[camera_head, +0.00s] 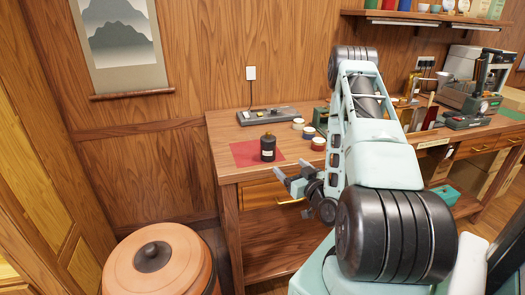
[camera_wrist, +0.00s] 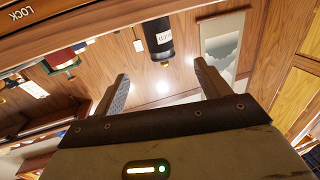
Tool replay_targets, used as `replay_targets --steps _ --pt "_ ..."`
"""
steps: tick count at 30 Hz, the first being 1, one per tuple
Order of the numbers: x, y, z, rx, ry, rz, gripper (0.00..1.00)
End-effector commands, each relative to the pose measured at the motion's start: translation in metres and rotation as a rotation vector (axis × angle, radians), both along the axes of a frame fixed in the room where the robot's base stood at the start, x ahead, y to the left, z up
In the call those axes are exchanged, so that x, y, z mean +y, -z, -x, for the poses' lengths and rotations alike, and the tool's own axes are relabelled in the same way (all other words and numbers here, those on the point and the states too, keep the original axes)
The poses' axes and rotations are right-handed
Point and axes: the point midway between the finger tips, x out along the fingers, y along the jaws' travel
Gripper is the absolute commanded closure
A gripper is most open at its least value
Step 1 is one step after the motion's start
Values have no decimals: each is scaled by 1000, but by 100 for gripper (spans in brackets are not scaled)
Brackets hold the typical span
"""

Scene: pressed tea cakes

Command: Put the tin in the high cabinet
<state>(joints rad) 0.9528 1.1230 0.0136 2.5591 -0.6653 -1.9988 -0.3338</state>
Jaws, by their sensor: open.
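The tin (camera_head: 268,147), a small black cylinder with a pale label, stands upright on a red mat (camera_head: 243,154) near the left end of the workbench. In the wrist view the picture is turned over, and the tin (camera_wrist: 158,38) shows at the top, beyond the gap between the fingers. My gripper (camera_head: 288,174) is open and empty, in front of the bench edge and below the tin's height. Its spread fingers also show in the wrist view (camera_wrist: 162,85). I cannot identify the high cabinet for certain; yellow wood panels (camera_head: 35,85) stand at the left.
Several tape-like rolls (camera_head: 318,143) and a grey tray (camera_head: 268,115) lie close to the tin. A shelf (camera_head: 430,18) with cups hangs at the upper right. A round orange lidded vessel (camera_head: 180,262) stands on the floor at the lower left.

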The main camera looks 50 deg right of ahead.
Motion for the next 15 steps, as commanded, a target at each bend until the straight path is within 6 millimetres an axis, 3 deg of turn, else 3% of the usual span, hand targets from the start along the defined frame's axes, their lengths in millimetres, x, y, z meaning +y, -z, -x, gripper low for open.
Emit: replay_targets --steps 7,15 --pt "-11 3 -29 -12 2 6 25" --pt "-17 5 -42 -9 1 7 25"
